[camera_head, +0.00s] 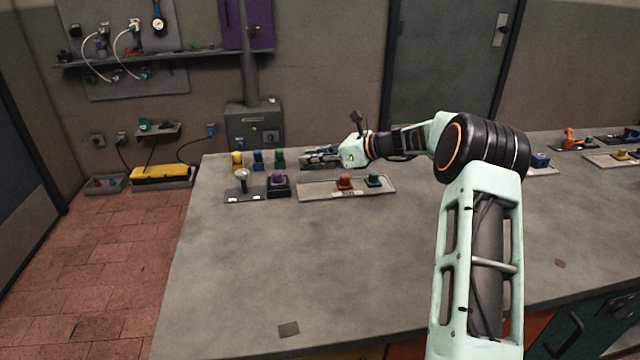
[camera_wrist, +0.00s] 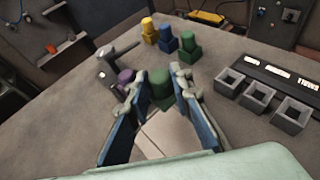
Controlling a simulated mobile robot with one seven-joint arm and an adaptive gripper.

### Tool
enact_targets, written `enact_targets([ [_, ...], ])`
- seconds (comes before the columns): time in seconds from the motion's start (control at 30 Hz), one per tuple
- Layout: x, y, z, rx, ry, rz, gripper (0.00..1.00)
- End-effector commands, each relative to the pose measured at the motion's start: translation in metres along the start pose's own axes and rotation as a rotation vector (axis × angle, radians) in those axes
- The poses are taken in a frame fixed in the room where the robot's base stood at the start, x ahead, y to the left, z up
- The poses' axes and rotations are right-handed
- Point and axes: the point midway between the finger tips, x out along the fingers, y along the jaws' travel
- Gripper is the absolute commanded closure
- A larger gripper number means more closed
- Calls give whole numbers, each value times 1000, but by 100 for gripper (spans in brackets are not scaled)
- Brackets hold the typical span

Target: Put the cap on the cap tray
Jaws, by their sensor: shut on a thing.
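In the wrist view, my gripper (camera_wrist: 158,88) is closed on a dark green cap (camera_wrist: 160,90) between its blue-lined fingers. In the head view my gripper (camera_head: 312,157) is over the back of the bench, and the held cap cannot be made out there. A pale, shallow tray (camera_head: 320,190), which looks like the cap tray, lies in front of my gripper. A pale surface (camera_wrist: 165,132) shows below the held cap in the wrist view.
Yellow (camera_wrist: 148,30), blue (camera_wrist: 167,41) and green (camera_wrist: 188,48) pieces stand at the back. A rack with three open square holders (camera_wrist: 258,97) is to the right. A lever device (camera_head: 243,180) and a purple-topped block (camera_head: 277,182) stand left of the tray. The front bench is clear.

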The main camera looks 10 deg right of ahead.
Motion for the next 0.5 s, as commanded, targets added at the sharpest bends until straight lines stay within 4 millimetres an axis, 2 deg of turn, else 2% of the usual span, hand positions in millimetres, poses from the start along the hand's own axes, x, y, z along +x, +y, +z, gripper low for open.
enact_targets([
  [0.03, -3, 1, -11, 3, -1, -1, 100],
  [0.1, -6, 3, -20, 1, -2, -1, 100],
  [0.4, -13, 6, -43, 0, -1, -1, 100],
  [0.5, -4, 6, -59, 0, -2, 0, 100],
])
